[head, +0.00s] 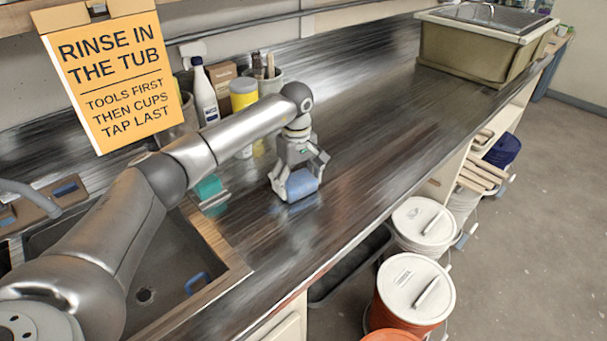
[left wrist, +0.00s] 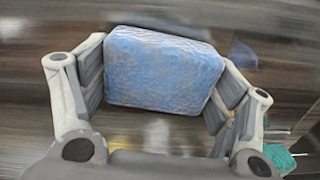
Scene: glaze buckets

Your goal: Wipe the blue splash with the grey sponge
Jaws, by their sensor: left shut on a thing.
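My left gripper (head: 299,177) is shut on a block-shaped sponge (head: 303,185) low over the dark, streaky counter, right of the sink. In the left wrist view the sponge (left wrist: 163,70) sits between the two fingers and its face is mottled blue over pale grey. A small dark blue patch (left wrist: 243,54) shows on the counter beside the sponge in that view; it may be part of the blue splash. No splash shows clearly in the head view, where the gripper and sponge hide some counter. I cannot tell whether the sponge touches the counter. My right gripper is not in view.
A teal item (head: 209,188) stands left of the gripper by the sink (head: 145,270). A white bottle (head: 205,92) and a yellow-banded container (head: 243,95) stand behind. A large tub (head: 470,48) is at the far right. Lidded buckets (head: 415,288) stand below the counter. The counter's middle is clear.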

